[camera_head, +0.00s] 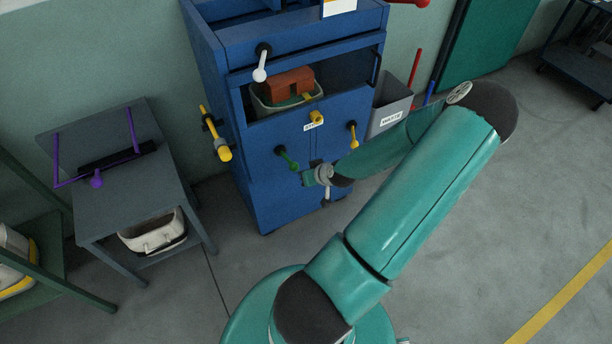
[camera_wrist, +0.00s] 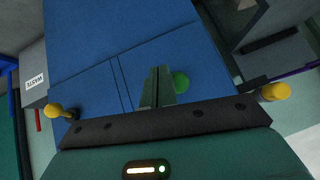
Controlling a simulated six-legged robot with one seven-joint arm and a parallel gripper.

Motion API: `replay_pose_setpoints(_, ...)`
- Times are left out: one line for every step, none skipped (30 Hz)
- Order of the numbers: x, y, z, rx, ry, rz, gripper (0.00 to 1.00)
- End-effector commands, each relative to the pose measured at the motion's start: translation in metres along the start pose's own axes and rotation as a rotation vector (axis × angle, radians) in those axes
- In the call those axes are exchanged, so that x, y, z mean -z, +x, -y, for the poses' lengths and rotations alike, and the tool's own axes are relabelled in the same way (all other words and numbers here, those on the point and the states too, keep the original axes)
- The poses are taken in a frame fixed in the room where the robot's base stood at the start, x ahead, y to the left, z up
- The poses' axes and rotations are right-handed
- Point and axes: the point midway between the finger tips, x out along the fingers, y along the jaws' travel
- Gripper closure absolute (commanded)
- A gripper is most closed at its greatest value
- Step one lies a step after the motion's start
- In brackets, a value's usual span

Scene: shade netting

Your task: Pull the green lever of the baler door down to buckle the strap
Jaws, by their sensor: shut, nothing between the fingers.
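The blue baler (camera_head: 262,190) stands against the wall, with a front door below an open bay. The green lever (camera_head: 287,158) sits on the left of that door and slants down to the right from a dark pivot. Its round green knob shows in the wrist view (camera_wrist: 182,82), partly hidden behind the fingers. My gripper (camera_head: 306,179) is just below and right of the lever in the head view. In the wrist view my gripper (camera_wrist: 158,72) is shut and empty, its fingertips beside the knob. I cannot tell whether they touch. I cannot make out the strap.
Nearby are a yellow lever (camera_head: 353,135), a yellow latch piece (camera_head: 316,118), a white lever (camera_head: 260,70) and a yellow side handle (camera_head: 216,137). A grey waste bin (camera_head: 390,112) stands right of the baler. A grey table (camera_head: 165,190) stands left. Floor in front is clear.

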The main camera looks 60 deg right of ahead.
Motion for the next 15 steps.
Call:
replay_pose_setpoints(-0.003,-0.009,-0.001,-0.002,0.002,0.000,1.00)
replay_pose_setpoints(-0.004,-0.013,-0.001,-0.002,0.002,-0.001,1.00)
replay_pose_setpoints(-0.005,-0.019,-0.002,-0.002,0.001,-0.001,1.00)
replay_pose_setpoints(-0.007,-0.024,-0.001,-0.002,0.000,-0.001,1.00)
replay_pose_setpoints(-0.008,-0.029,-0.002,-0.003,0.001,-0.001,1.00)
replay_pose_setpoints(-0.010,-0.034,-0.002,-0.002,0.001,-0.001,1.00)
replay_pose_setpoints(-0.012,-0.039,-0.002,-0.002,0.002,-0.001,1.00)
replay_pose_setpoints(-0.014,-0.043,-0.003,-0.002,0.002,-0.001,1.00)
replay_pose_setpoints(-0.016,-0.049,-0.003,-0.002,0.001,0.000,1.00)
replay_pose_setpoints(-0.017,-0.053,-0.003,-0.002,0.002,0.000,1.00)
replay_pose_setpoints(-0.018,-0.056,-0.003,-0.002,0.002,-0.001,1.00)
replay_pose_setpoints(-0.019,-0.060,-0.004,-0.002,0.002,-0.001,1.00)
replay_pose_setpoints(-0.020,-0.063,-0.004,-0.002,0.001,-0.001,1.00)
replay_pose_setpoints(-0.021,-0.065,-0.003,-0.001,0.001,-0.001,1.00)
replay_pose_setpoints(-0.023,-0.068,-0.003,-0.001,0.001,0.000,1.00)
